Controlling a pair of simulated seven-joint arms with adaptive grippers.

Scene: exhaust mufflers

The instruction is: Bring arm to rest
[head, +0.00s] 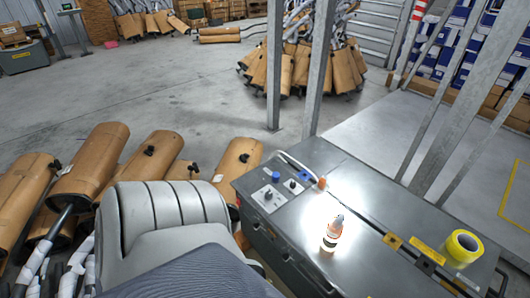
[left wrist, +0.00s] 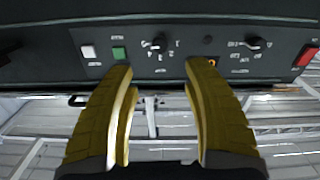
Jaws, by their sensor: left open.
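My left gripper (left wrist: 160,68) shows in the left wrist view with its two yellow fingers apart and nothing between them. A dark control panel (left wrist: 205,65) lies just beyond the fingertips. It carries a white button (left wrist: 88,51), a green button (left wrist: 119,53), a rotary knob (left wrist: 158,44), and a red switch (left wrist: 306,56). Whether a fingertip touches the panel cannot be told. In the head view a large grey link of my arm fills the lower left middle and no gripper fingers show. My right gripper is not in view.
A grey machine top (head: 380,210) at right holds a bottle (head: 333,233), a yellow tape roll (head: 462,248) and a small knob box (head: 274,196). Brown-wrapped mufflers (head: 95,160) lie at left. Grey posts (head: 274,65) stand behind the machine. Open floor (head: 190,85) lies beyond.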

